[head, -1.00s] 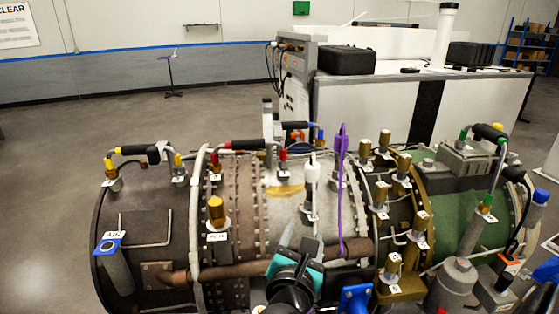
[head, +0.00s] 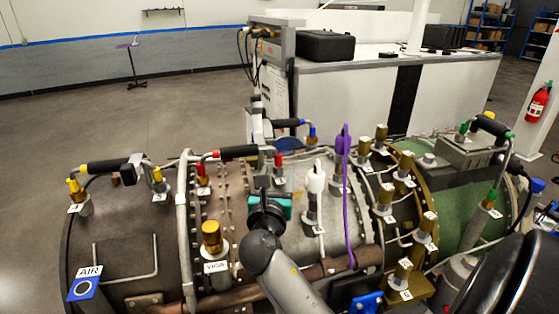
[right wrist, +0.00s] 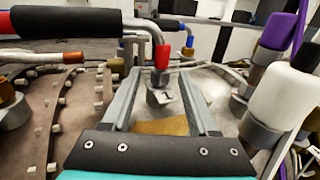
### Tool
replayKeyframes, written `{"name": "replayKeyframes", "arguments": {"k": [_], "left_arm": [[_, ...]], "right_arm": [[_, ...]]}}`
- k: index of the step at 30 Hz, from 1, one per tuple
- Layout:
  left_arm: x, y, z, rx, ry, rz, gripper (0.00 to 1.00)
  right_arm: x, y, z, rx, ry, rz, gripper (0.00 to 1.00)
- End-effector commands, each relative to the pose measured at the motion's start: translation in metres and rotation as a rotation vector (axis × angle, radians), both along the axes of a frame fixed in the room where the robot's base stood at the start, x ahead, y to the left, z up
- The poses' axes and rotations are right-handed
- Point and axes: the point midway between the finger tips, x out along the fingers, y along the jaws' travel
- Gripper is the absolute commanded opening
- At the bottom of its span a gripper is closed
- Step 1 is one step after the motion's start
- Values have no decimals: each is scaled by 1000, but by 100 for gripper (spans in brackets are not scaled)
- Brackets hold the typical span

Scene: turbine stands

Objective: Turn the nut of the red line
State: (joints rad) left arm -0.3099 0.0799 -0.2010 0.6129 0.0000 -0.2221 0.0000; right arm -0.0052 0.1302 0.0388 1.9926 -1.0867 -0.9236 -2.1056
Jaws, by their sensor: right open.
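The red line (head: 236,152) is a curved tube with a black sleeve and a red nut at each end. Its left red nut (head: 202,171) sits near the pale flange. Its right red nut (head: 278,160) is beside my right gripper (head: 263,172). In the right wrist view, my right gripper (right wrist: 157,76) is open and empty. Its two grey fingers lie to either side of the right red nut (right wrist: 162,57) and its tagged fitting (right wrist: 161,94). I cannot tell whether the tips reach the nut or stop short. My left gripper is not in view.
A yellow line (head: 108,167) is at left. Brass fittings (head: 211,237) crowd the casing.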

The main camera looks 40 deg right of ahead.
Motion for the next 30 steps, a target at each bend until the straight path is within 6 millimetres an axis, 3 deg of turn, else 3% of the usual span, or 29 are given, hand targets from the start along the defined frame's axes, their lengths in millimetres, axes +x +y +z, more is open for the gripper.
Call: {"name": "replayKeyframes", "arguments": {"k": [6,12,22,30], "left_arm": [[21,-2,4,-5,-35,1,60],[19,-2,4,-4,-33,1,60],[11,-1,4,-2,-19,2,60],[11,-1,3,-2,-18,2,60]], "right_arm": [[24,-27,1,0,0,-1,60],[35,-38,0,0,0,0,60],[36,-40,0,1,0,0,60],[36,-40,0,1,0,0,31]]}}
